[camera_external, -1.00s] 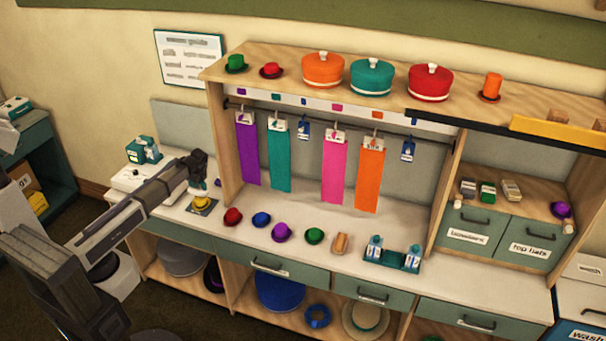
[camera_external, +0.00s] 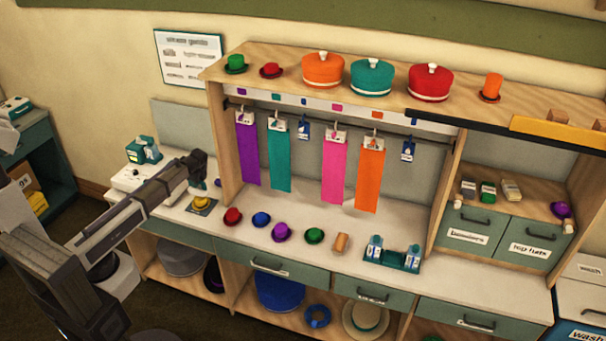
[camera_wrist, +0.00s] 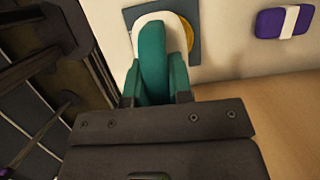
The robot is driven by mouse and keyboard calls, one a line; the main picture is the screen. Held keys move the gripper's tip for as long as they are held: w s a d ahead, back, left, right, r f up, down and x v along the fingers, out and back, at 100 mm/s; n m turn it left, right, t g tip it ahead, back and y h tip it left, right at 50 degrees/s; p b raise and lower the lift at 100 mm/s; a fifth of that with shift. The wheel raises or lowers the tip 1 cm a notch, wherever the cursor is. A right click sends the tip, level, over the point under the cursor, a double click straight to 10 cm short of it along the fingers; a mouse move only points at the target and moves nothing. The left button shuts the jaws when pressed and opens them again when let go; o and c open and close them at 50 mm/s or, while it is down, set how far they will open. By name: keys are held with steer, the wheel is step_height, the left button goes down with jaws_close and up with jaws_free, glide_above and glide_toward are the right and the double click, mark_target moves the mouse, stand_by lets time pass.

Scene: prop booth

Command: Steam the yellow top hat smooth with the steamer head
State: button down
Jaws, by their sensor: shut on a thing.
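The yellow top hat (camera_external: 201,203) sits on a small dark mat (camera_external: 192,209) at the left end of the counter. In the wrist view only a yellow sliver of the hat (camera_wrist: 189,32) shows beside the steamer head, on the blue-grey mat (camera_wrist: 133,14). My gripper (camera_wrist: 156,96) is shut on the teal and white steamer head (camera_wrist: 153,62). The steamer head overlaps the hat and mat in that view; whether it touches the hat I cannot tell. In the external view my gripper (camera_external: 197,165) is above the hat, and the steamer head is hard to make out.
A wooden upright (camera_external: 219,150) rises close right of my gripper. A purple block with a white band (camera_wrist: 270,23) lies nearby.

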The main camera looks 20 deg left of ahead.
step_height(320, 180, up, 15)
steer(key=p, duration=1.4)
steer(key=shift+p, duration=0.4)
steer(key=shift+f, duration=0.1)
